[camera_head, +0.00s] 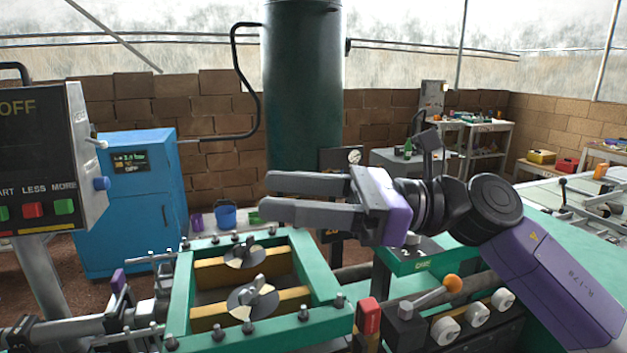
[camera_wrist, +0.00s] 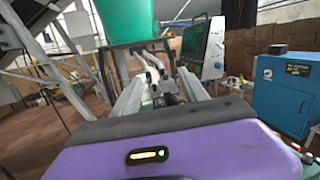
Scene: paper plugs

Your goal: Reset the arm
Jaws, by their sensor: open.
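My gripper (camera_head: 268,197) is at the end of my purple and black arm, in the middle of the head view. Its two long grey fingers point left and stand apart with nothing between them. It hangs in the air above the green machine frame (camera_head: 323,284) and touches nothing that I can see. In the wrist view my two fingers (camera_wrist: 165,92) reach forward from the purple gripper body, with a gap between them.
A control panel (camera_head: 38,150) with red and green buttons stands at the left, by a blue cabinet (camera_head: 137,205). A dark green tank (camera_head: 303,90) rises behind my gripper.

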